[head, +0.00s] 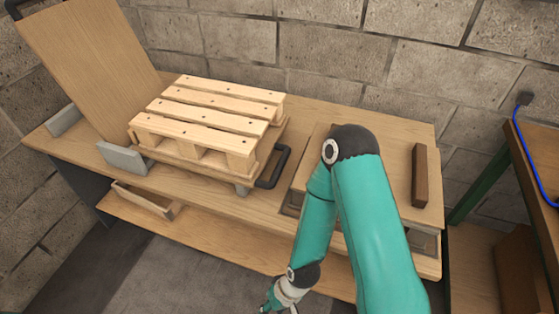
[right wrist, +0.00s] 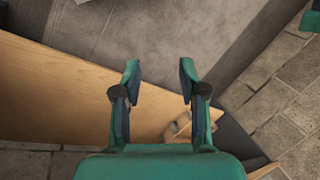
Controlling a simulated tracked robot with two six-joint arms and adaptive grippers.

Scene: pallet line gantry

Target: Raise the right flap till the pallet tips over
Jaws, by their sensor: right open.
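A light wooden pallet (head: 209,113) lies flat on a low board, the right flap (head: 262,158), on the bench. A black bar handle (head: 273,168) sticks out at the flap's right side. The left flap (head: 85,65) stands steeply raised behind the pallet's left side, with a dark handle at its top corner. My right gripper (head: 280,297) is low at the bottom edge of the head view, in front of the bench and well away from the handle. In the right wrist view it is open and empty (right wrist: 160,68). My left gripper is out of view.
Grey blocks (head: 122,157) stand by the left flap. Right of the handle is a raised wooden platform (head: 390,160) with a brown bar (head: 420,175), partly hidden by my right arm. A lower shelf (head: 195,235) runs along the front. A stone wall closes the back.

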